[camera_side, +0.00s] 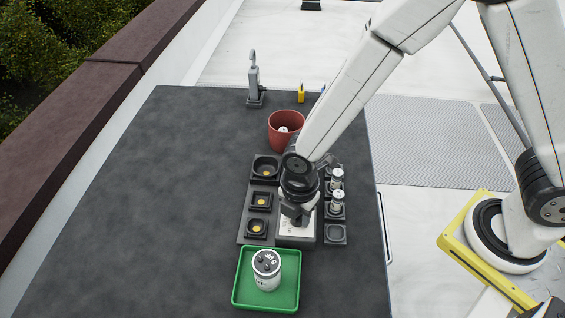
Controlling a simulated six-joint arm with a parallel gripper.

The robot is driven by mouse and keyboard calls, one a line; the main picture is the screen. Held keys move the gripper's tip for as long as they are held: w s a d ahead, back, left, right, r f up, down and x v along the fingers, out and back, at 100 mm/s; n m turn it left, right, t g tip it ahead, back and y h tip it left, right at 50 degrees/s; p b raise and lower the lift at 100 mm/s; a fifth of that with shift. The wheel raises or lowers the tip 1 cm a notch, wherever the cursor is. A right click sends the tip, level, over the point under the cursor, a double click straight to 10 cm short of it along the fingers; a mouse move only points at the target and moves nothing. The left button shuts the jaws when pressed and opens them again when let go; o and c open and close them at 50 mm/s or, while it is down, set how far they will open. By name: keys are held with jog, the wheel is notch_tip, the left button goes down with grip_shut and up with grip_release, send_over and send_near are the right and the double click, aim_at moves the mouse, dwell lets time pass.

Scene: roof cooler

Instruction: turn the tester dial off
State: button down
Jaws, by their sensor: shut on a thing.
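The tester (296,233) is a pale box with a dark front edge, in the middle of the dark holder on the table. My gripper (296,218) points down at its top and is shut on the dial there. The dial is hidden behind the fingers, so I cannot see which way it points.
Dark sockets with yellow centres (257,228) stand left of the tester. Silver cylinders (337,203) stand in sockets on its right, with an empty-looking socket (336,234) nearer. A white can (266,265) stands in a green tray (239,297). A red pot (285,140) stands behind. The table's left is clear.

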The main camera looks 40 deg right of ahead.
dwell(0.3)
jog(key=shift+c, duration=1.5)
grip_release()
jog(key=shift+r, duration=0.15)
jog(key=shift+r, duration=3.75)
jog(key=s+d+r+m+t, duration=0.1)
jog(key=d+m, duration=0.8)
jog(key=m, duration=0.1)
jog(key=s+d+r+m+t, duration=0.1)
jog(key=d+r+m, duration=0.1)
jog(key=d+m, duration=0.8)
jog(key=shift+s+m+t, duration=0.2)
jog(key=shift+m+t, duration=0.1)
jog(key=shift+m, duration=0.3)
